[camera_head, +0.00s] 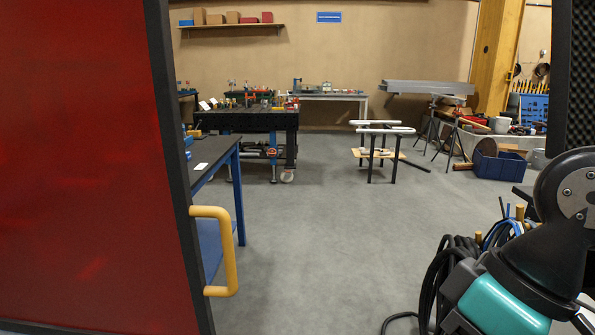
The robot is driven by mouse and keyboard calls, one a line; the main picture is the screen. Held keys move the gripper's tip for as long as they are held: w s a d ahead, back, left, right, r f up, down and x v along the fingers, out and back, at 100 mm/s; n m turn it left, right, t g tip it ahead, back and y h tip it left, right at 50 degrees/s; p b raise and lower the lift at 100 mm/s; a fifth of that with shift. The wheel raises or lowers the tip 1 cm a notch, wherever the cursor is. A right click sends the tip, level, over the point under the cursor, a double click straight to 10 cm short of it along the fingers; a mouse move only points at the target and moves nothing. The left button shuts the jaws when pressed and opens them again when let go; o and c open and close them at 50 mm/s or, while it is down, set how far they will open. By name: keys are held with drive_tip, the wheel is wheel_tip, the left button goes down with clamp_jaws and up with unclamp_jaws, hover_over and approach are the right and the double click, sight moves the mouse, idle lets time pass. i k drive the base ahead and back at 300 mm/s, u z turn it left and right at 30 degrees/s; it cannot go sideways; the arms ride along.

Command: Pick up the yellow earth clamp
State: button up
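I cannot make out a yellow earth clamp in the head view. Small items on the dark workbench (247,118) and on the far table (330,97) are too small to tell apart. Dark cable coils (436,279) and a blue cable (497,236) lie at the lower right, partly hidden behind the teal and black arm parts in front. My gripper's fingers do not show.
A red translucent screen (85,170) with a yellow handle (232,252) fills the left. A blue-legged table (240,197) stands behind its edge. A trestle frame (382,130) and a blue crate (500,165) stand farther back. Grey floor (325,230) is clear in the middle.

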sight(197, 133)
drive_tip(key=u, duration=0.8)
drive_tip(key=k, duration=0.5)
drive_tip(key=z, duration=0.65)
drive_tip(key=i, duration=5.95)
